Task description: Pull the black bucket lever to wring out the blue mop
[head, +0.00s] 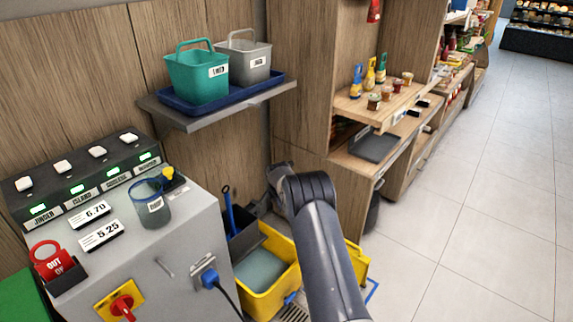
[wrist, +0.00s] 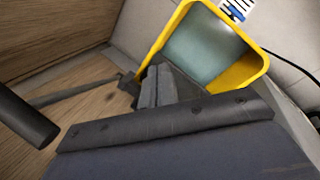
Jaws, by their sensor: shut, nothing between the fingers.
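The yellow mop bucket (head: 284,250) stands on the floor right of the grey machine, with greyish water inside; it also shows in the wrist view (wrist: 262,66). Its black wringer (head: 243,242) sits at the back left. A blue mop handle (head: 229,208) rises from the wringer; the mop head is hidden. My gripper (head: 260,208) is beside the wringer, partly hidden by my arm. In the wrist view its fingers (wrist: 155,88) are shut and empty near the bucket's rim. A black rounded bar (wrist: 25,118) at the left looks like the lever, apart from the fingers.
A grey counter machine (head: 150,245) with a blue plug and cord stands left of the bucket. A wall shelf (head: 230,108) with a green and a grey basket is above. Wooden shelving (head: 305,100) stands behind. The tiled floor (head: 480,220) at right is clear.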

